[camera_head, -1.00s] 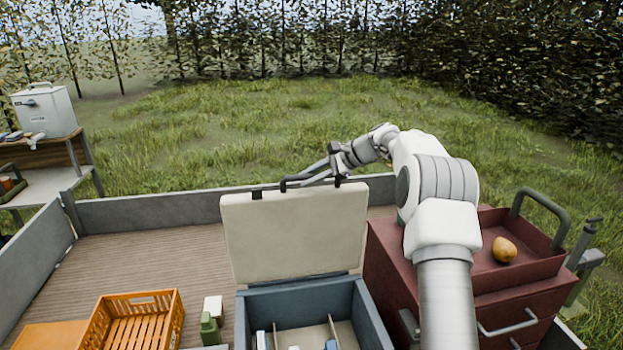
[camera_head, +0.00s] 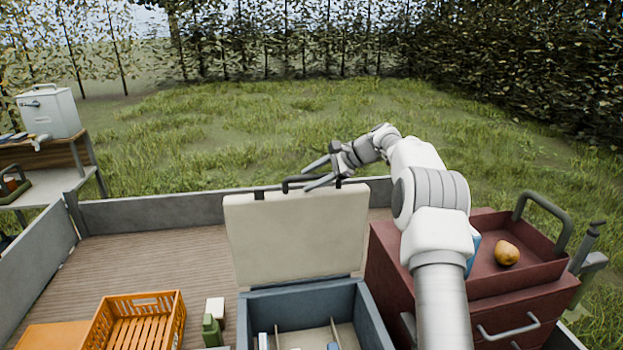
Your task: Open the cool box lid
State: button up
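The cool box (camera_head: 258,304) stands on the trailer floor at the bottom middle, a blue-grey box with dividers and small items inside. Its cream lid (camera_head: 296,240) stands upright at the back of the box, so the box is open. A dark handle (camera_head: 298,179) sits on the lid's top edge. My gripper (camera_head: 309,174) is at the top edge of the lid by the handle, reaching in from the right. Its two fingers are spread apart with nothing held between them. Whether a finger touches the handle cannot be told.
A dark red drawer cabinet (camera_head: 391,263) stands right of the box, with a pear (camera_head: 506,253) in its top tray. An orange crate (camera_head: 178,317) and a green bottle (camera_head: 211,331) are at the left. A white container (camera_head: 55,112) stands on a side table. The trailer floor behind the crate is clear.

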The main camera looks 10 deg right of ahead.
jog(key=b+v, duration=0.1)
jog(key=v, duration=1.6)
jog(key=shift+d, duration=0.2)
jog(key=shift+s, duration=0.1)
